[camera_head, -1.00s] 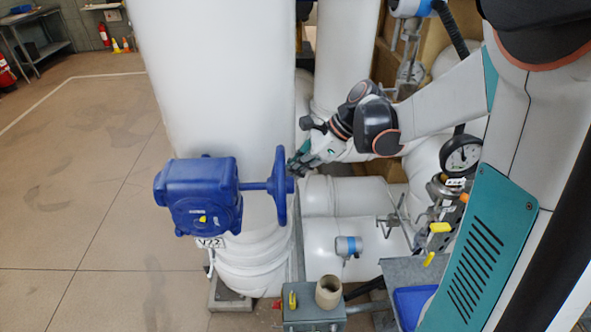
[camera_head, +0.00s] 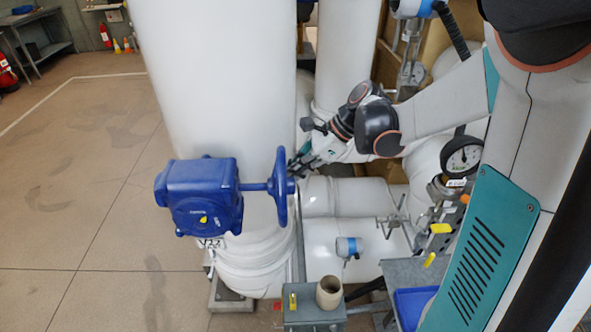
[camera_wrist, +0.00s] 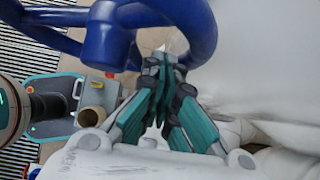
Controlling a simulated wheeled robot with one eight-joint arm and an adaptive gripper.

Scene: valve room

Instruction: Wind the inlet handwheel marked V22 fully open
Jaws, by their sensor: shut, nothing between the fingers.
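The blue handwheel (camera_head: 280,187) stands edge-on in the head view, on a shaft from the blue gearbox (camera_head: 200,197). A tag reading V22 (camera_head: 211,243) hangs below the gearbox. My gripper (camera_head: 293,172) is at the right side of the wheel, near its upper half. In the wrist view the blue wheel rim (camera_wrist: 200,30) curves over the top, and my gripper (camera_wrist: 165,62) points at the rim with its fingers together and empty. The fingertips look very close to the rim; whether they touch it I cannot tell.
A large white pipe (camera_head: 215,90) stands behind the gearbox. A grey box (camera_head: 314,315) with a beige cup (camera_head: 329,293) sits below the wheel. A pressure gauge (camera_head: 461,156) and small valves are at right. The floor (camera_head: 80,190) at left is clear.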

